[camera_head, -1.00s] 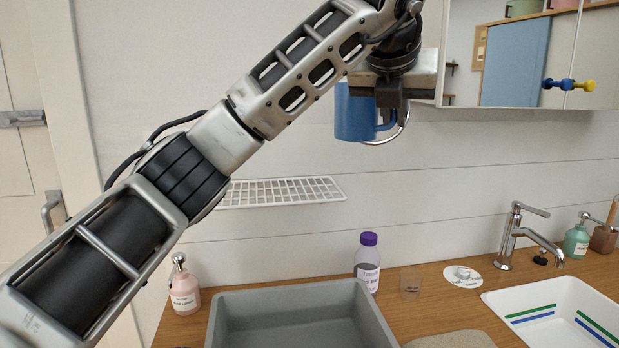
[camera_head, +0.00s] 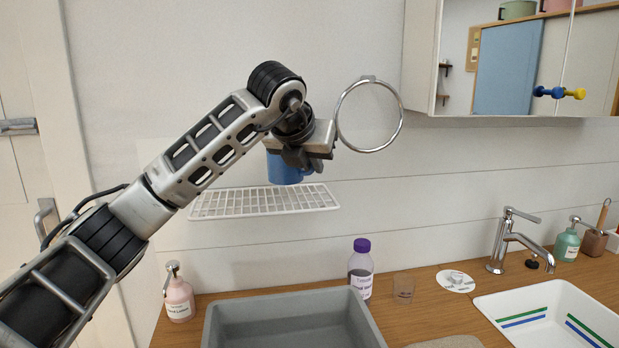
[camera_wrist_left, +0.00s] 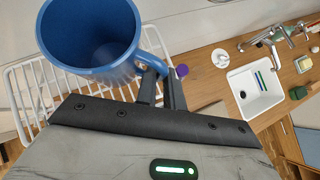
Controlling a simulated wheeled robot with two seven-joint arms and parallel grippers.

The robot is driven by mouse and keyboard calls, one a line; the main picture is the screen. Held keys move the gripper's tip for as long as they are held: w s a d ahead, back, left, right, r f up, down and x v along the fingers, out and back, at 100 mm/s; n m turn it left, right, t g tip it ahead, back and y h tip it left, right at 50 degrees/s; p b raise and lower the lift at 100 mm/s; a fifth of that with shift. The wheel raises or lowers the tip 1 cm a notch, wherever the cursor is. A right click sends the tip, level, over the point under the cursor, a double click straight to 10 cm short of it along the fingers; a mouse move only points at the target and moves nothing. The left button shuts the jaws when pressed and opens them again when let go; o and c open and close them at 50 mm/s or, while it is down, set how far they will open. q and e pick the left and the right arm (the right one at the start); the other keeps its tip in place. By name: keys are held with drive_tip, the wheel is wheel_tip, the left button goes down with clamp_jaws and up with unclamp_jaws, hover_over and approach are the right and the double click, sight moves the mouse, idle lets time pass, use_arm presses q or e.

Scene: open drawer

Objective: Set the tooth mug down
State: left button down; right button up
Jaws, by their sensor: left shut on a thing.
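The blue tooth mug (camera_head: 284,170) hangs in my left gripper (camera_head: 308,166), just above the white wire shelf (camera_head: 232,204) on the wall. In the left wrist view the mug (camera_wrist_left: 88,62) is upright with its open top showing, and the two fingers of my left gripper (camera_wrist_left: 160,84) are shut on its handle. The wire shelf (camera_wrist_left: 28,84) lies beneath and around the mug there. I cannot tell whether the mug's base touches the shelf. My right gripper is not in view.
A metal towel ring (camera_head: 341,120) is on the wall right of the gripper. A mirror cabinet (camera_head: 424,60) hangs at upper right. Below stand a grey basin (camera_head: 290,300), a pink soap bottle (camera_head: 178,298), a purple-capped bottle (camera_head: 360,272), a glass (camera_head: 403,290) and a sink (camera_head: 500,305).

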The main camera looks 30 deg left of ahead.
use_arm(q)
drive_tip(key=shift+a+f, duration=0.15)
drive_tip(key=shift+f, duration=0.7)
drive_tip(key=shift+a+f, duration=0.1)
drive_tip(key=shift+f, duration=0.7)
drive_tip(key=shift+f, duration=0.2)
drive_tip(key=c, duration=1.5)
unclamp_jaws()
drive_tip(key=shift+r, duration=0.1)
drive_tip(key=shift+r, duration=0.15)
drive_tip(key=b+v, duration=0.1)
drive_tip(key=v, duration=1.1)
drive_tip(key=shift+d+b, duration=0.1)
drive_tip(key=shift+b, duration=0.3)
